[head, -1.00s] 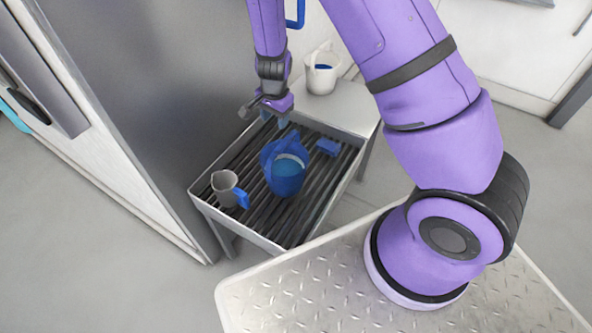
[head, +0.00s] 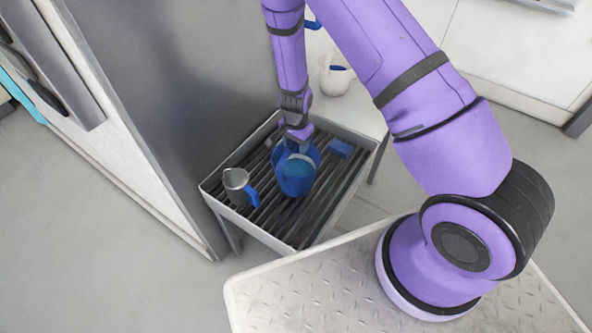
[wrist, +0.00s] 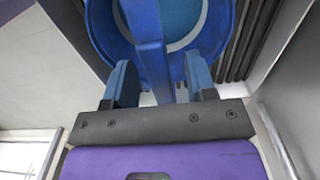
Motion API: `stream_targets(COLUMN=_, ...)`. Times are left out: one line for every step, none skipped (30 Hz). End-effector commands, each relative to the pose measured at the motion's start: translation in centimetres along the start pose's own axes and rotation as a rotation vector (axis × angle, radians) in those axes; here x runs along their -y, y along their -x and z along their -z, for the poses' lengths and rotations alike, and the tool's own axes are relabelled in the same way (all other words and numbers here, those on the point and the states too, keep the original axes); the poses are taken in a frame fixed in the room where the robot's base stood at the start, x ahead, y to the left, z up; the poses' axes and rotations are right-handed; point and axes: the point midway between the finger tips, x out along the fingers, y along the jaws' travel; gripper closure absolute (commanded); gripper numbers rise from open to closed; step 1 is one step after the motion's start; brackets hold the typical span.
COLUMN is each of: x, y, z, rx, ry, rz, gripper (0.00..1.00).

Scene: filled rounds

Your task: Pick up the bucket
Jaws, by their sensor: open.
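The blue bucket (head: 296,174) stands on the slatted rack, with a light band near its rim and blue contents inside. Its blue handle (wrist: 148,45) stands up across the wrist view, between the two fingers. My gripper (wrist: 160,83) is open, one blue-grey finger on each side of the handle, with gaps showing. In the head view my gripper (head: 299,138) is right over the back of the bucket's rim and hides part of it. I cannot tell whether a finger touches the bucket.
A grey jug (head: 236,180) with a blue handle stands left of the bucket on the rack (head: 262,222). A white pail (head: 335,74) stands behind. A grey cabinet wall (head: 160,90) rises close on the left.

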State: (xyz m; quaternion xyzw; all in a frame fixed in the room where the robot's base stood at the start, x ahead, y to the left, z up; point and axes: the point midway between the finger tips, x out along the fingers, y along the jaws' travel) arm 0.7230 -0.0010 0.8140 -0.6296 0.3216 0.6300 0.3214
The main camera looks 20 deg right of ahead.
Motion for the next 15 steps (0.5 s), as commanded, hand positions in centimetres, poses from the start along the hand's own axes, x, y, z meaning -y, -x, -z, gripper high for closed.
stream_targets(x=0.0, y=-0.8, z=0.0, rx=0.002, ry=0.000, rz=-0.002, gripper=0.49)
stream_targets(x=0.0, y=-1.1, z=0.0, rx=0.001, ry=0.001, rz=-0.002, gripper=0.49)
stream_targets(x=-0.1, y=-1.5, z=0.0, rx=0.001, ry=0.000, rz=-0.002, gripper=0.49)
stream_targets(x=0.0, y=-1.8, z=0.0, rx=0.001, ry=-0.001, rz=-0.001, gripper=0.49)
stream_targets(x=0.0, y=-1.9, z=0.0, rx=0.001, ry=-0.001, rz=0.000, gripper=0.49)
stream_targets(x=0.0, y=-2.1, z=0.0, rx=0.001, ry=0.000, rz=0.000, gripper=0.49)
stream_targets(x=0.0, y=-2.2, z=0.0, rx=0.001, ry=0.000, rz=0.001, gripper=0.49)
stream_targets(x=0.0, y=-2.2, z=0.0, rx=0.000, ry=0.001, rz=0.001, gripper=0.49)
stream_targets(x=0.1, y=-2.2, z=0.0, rx=0.000, ry=0.001, rz=0.001, gripper=0.49)
stream_targets(x=0.1, y=-2.2, z=0.0, rx=0.000, ry=0.001, rz=0.001, gripper=0.49)
stream_targets(x=0.1, y=-2.2, z=0.0, rx=0.000, ry=0.001, rz=0.001, gripper=0.49)
stream_targets(x=0.1, y=-2.2, z=0.0, rx=0.000, ry=0.001, rz=0.001, gripper=0.49)
stream_targets(x=0.0, y=-2.2, z=0.0, rx=0.000, ry=0.001, rz=0.001, gripper=0.49)
stream_targets(x=0.0, y=-2.2, z=0.0, rx=0.000, ry=0.001, rz=0.001, gripper=0.51)
stream_targets(x=0.0, y=-2.2, z=0.0, rx=0.000, ry=0.001, rz=0.001, gripper=0.60)
